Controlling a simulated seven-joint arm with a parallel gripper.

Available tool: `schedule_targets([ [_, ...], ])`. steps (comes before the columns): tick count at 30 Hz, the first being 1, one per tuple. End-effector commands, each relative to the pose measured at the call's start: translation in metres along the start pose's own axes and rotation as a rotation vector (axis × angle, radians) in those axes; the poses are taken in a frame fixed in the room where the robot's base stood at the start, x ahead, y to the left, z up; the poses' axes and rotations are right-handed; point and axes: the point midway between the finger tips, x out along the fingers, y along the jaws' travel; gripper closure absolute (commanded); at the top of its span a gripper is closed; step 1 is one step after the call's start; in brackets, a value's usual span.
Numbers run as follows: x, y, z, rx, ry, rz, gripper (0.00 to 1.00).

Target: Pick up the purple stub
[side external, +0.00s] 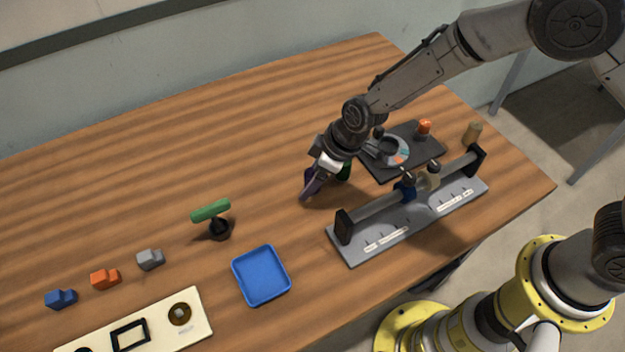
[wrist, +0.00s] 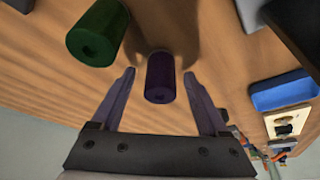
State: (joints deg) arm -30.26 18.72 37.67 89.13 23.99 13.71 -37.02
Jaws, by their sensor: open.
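The purple stub (wrist: 160,80) is a short dark purple cylinder in the wrist view, lying between and just ahead of my open fingers. My gripper (wrist: 160,88) has its two purple fingers apart, one on each side of the stub, with a gap visible on both sides. In the side external view my gripper (side external: 308,192) is low over the table, left of the grey rail fixture. The purple stub cannot be made out there behind the fingers.
A dark green cylinder (wrist: 97,33) lies close beside the purple stub; it shows partly behind my gripper in the side view (side external: 344,168). The grey rail fixture (side external: 350,250) stands to the right.

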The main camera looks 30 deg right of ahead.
Motion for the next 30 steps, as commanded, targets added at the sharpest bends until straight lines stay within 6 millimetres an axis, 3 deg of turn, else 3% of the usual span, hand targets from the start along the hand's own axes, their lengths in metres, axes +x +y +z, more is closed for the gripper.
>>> schedule_targets([
  [3,-0.0002,-0.0001,0.0000,0.000,0.000,0.000,0.26],
  [15,-0.0005,0.0000,0.0000,0.000,0.000,0.000,0.98],
  [30,-0.0021,0.0004,-0.0020,-0.001,0.004,0.001,1.00],
])
